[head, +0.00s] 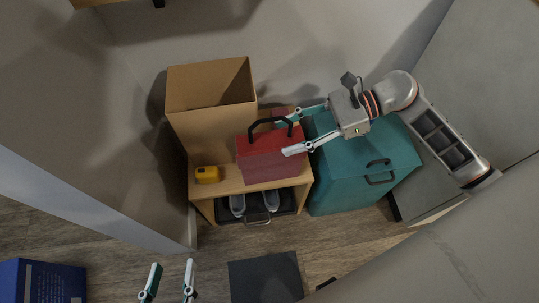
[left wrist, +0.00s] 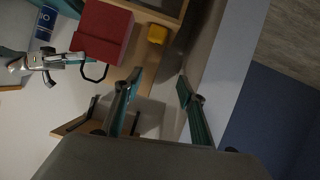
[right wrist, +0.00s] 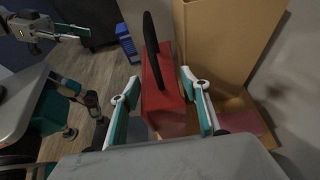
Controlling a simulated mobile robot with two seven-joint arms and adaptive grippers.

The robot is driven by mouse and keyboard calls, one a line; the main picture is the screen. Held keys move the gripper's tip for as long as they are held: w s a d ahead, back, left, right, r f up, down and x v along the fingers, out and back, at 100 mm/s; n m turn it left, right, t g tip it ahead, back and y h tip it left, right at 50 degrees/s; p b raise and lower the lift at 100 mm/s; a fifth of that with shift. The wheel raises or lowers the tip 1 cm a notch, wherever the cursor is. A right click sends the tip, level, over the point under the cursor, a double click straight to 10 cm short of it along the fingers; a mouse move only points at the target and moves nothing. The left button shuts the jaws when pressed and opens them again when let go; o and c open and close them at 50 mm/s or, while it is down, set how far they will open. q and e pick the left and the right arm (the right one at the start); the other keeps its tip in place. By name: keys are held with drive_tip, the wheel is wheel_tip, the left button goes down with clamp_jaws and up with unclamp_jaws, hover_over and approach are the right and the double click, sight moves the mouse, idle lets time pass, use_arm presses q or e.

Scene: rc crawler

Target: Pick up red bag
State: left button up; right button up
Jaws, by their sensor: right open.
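The red bag (head: 270,157), with a black handle (head: 270,122), stands upright on the wooden bench (head: 205,187). My right gripper (head: 284,136) is open at the bag's right end. In the right wrist view the red bag (right wrist: 162,95) shows between the two open fingers of my right gripper (right wrist: 158,100), handle rising above; I cannot tell if they touch it. My left gripper (head: 171,278) is open and empty at the bottom of the head view, far from the bag. The left wrist view shows the red bag (left wrist: 103,33) beyond my left gripper (left wrist: 157,88).
A tall open cardboard box (head: 210,115) stands behind the bag, and a teal box (head: 350,180) stands to the right. A small yellow object (head: 207,174) sits on the bench. Shoes (head: 254,202) are underneath. A dark mat (head: 265,278) and a blue box (head: 42,282) are on the floor.

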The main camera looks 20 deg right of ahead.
sight(270, 142)
drive_tip(key=b+x, duration=0.1)
drive_tip(key=x, duration=0.3)
drive_tip(key=shift+w+a+f, duration=0.1)
drive_tip(key=shift+a+f, duration=0.15)
drive_tip(key=shift+w+a, duration=0.1)
drive_tip(key=shift+a, duration=0.2)
use_arm(q)
drive_tip(key=shift+s+d+f+n, duration=0.15)
drive_tip(key=shift+s+d+n, duration=0.15)
drive_tip(key=shift+d+n, duration=0.4)
drive_tip(key=shift+d, duration=0.1)
use_arm(e)
drive_tip(key=shift+c, duration=0.4)
clamp_jaws()
